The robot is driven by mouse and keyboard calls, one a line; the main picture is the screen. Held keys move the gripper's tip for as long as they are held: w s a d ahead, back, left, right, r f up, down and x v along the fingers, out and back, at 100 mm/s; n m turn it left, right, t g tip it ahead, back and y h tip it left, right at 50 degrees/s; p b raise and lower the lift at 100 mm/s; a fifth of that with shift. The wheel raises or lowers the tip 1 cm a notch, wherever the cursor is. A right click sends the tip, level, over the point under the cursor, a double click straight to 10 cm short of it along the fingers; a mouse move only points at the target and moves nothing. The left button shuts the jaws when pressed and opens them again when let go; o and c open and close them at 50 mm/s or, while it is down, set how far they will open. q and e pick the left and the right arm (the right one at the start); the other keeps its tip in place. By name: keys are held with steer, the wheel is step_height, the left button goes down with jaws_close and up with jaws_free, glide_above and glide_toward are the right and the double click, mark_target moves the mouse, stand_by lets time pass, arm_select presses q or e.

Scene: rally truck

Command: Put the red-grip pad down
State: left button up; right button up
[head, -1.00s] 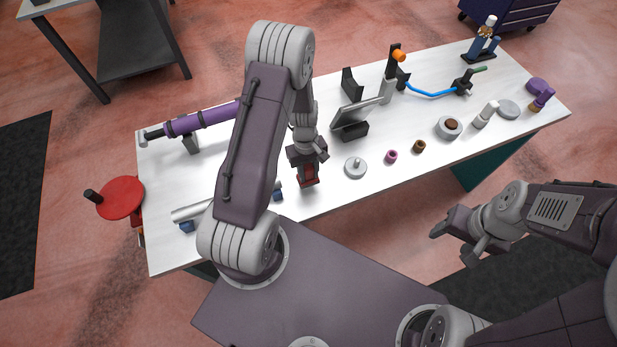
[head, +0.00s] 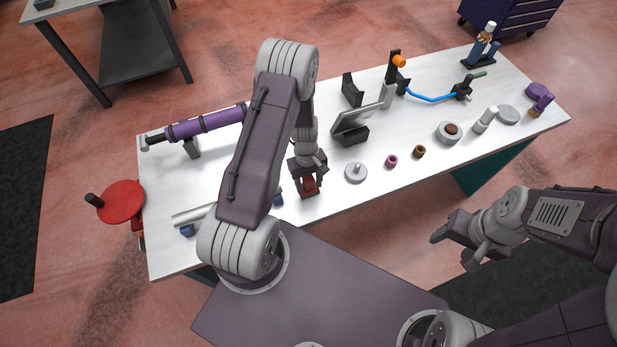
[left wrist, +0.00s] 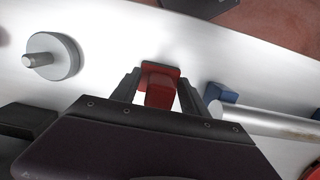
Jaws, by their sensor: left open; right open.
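The red-grip pad (head: 310,188) is at the front edge of the white bench, below my left gripper (head: 308,184). In the left wrist view the red pad (left wrist: 160,86) shows a flat base and a raised red block between the fingers. My left gripper (left wrist: 158,90) is open around that block, pointing down, with a gap beside each finger. The pad appears to rest on the bench top, though its underside is hidden. My right gripper (head: 455,240) is open and empty, off the bench's front side at the right.
On the bench (head: 300,215), a grey disc with a stud (head: 356,172) stands right of the pad. A silver tube (head: 192,213) on blue blocks lies left. A tablet on a stand (head: 357,117) and a purple damper (head: 205,123) are farther back.

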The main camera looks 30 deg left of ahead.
arm_select(q)
steer(key=r, duration=0.8)
steer(key=w+a+r+b, duration=0.1)
steer(key=r, duration=0.3)
steer(key=shift+a, duration=0.1)
steer(key=s+d+r+m+t+b, duration=0.2)
steer(key=s+d+r+m, duration=0.3)
steer(key=s+m, duration=0.4)
steer(key=shift+s+d+m+y, duration=0.15)
steer(key=shift+d+m+y, duration=0.15)
steer(key=shift+d+y, duration=0.15)
steer(key=shift+a, duration=0.1)
steer(key=shift+o, duration=0.5)
